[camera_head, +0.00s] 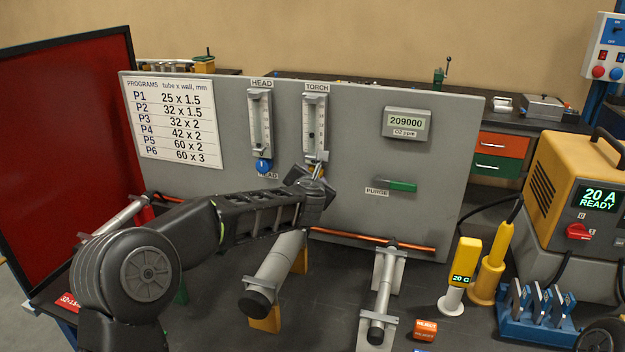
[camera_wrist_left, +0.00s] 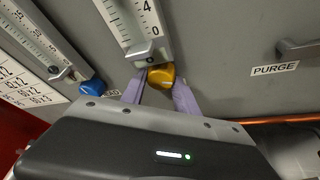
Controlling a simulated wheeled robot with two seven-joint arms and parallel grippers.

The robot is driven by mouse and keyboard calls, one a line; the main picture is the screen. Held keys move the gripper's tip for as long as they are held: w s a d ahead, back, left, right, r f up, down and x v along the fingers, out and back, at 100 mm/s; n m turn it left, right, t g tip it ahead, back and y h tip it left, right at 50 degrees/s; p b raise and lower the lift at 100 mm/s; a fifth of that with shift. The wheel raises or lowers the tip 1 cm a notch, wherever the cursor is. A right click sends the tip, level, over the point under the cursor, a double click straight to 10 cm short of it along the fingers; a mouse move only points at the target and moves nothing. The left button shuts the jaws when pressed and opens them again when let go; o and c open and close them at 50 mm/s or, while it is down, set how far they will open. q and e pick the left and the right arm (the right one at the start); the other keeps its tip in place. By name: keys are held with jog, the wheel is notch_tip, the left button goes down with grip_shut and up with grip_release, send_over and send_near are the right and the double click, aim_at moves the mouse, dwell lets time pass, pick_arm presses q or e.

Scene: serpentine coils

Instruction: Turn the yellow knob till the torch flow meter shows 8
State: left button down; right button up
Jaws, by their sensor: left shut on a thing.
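The torch flow meter (camera_head: 314,122) is an upright grey scale on the grey panel, under the TORCH label. Its lower end shows in the wrist view (camera_wrist_left: 133,27), with the marks 4 and 0 legible; I cannot make out a float or a reading. The yellow knob (camera_wrist_left: 161,77) sits just below the meter. My left gripper (camera_wrist_left: 158,92) has its two fingers on either side of the knob and is shut on it. In the head view my left gripper (camera_head: 318,170) and wrist hide most of the knob. My right gripper is not in view.
The head flow meter (camera_head: 260,124) with its blue knob (camera_head: 264,165) stands close to the left. A green PURGE handle (camera_head: 402,186) and an O2 display (camera_head: 406,124) reading 209000 are to the right. Tubes on supports (camera_head: 385,290) stand in front of the panel.

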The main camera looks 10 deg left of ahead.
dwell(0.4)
pick_arm(q)
jog(key=c, duration=0.9)
grip_release()
jog(key=shift+r, duration=0.1)
jog(key=shift+a+r, duration=0.1)
